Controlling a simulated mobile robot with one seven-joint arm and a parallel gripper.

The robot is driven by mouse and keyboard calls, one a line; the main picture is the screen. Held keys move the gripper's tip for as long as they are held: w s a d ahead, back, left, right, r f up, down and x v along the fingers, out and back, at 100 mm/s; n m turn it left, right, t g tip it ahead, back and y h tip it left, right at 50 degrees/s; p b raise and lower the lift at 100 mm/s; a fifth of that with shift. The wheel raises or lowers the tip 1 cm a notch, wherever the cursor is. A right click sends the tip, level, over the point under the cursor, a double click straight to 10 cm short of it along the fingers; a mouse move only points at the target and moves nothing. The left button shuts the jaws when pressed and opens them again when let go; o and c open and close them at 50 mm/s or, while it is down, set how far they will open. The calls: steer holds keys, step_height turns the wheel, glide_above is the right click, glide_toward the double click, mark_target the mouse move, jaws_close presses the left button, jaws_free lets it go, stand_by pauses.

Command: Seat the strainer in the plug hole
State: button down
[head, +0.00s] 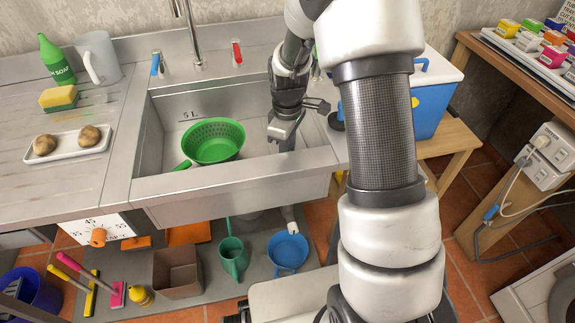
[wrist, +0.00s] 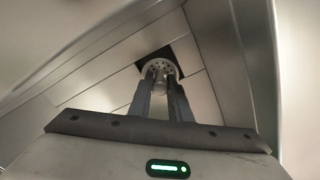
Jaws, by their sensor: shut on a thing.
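The strainer (wrist: 158,66) is a small round metal disc with holes and a central knob, seen in the wrist view. My gripper (wrist: 160,86) is shut on its knob. A dark opening, apparently the plug hole (wrist: 184,50), shows behind and around the strainer where the creases of the sink floor meet. I cannot tell whether the strainer is in the hole or just above it. In the head view my gripper (head: 285,134) points down into the right part of the steel sink (head: 240,188); the strainer and plug hole are hidden there.
A green colander (head: 212,141) stands in the sink, left of my gripper. The tap (head: 192,35) rises behind the basin. The right sink wall is close to my gripper. A blue and white cool box (head: 432,95) stands right of the sink.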

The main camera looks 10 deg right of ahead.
steer(key=shift+f+b, duration=0.3)
steer(key=shift+f, duration=1.35)
steer(key=shift+f, duration=0.2)
steer(key=c, duration=1.6)
jaws_free()
steer(key=shift+r, duration=0.1)
steer(key=shift+c, duration=0.2)
